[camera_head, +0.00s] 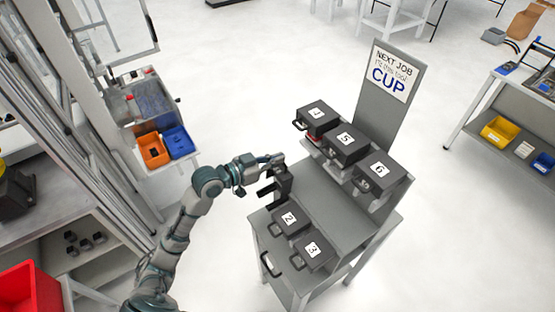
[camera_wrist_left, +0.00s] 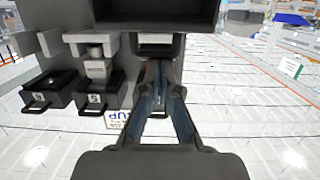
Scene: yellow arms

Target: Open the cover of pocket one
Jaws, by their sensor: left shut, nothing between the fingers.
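My left gripper (camera_head: 272,159) reaches from the left to the near-left part of the grey stand. Its fingers are shut and empty; they also show in the wrist view (camera_wrist_left: 160,85). Just below it in the head view, a dark cover with a handle (camera_head: 282,185) stands tilted up in the row of pockets two and three. This is the place of pocket one; no number shows on it. In the wrist view a dark open box shape (camera_wrist_left: 155,12) is at the top, with a handle-like frame below it, close to the fingertips. My right gripper is not in view.
Pocket two (camera_head: 289,218) and pocket three (camera_head: 312,249) are covered, beside the raised cover. Pockets four (camera_head: 317,114), five (camera_head: 346,140) and six (camera_head: 378,169) are on the upper level. A sign (camera_head: 391,72) stands behind. Orange (camera_head: 152,150) and blue (camera_head: 177,141) bins are left.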

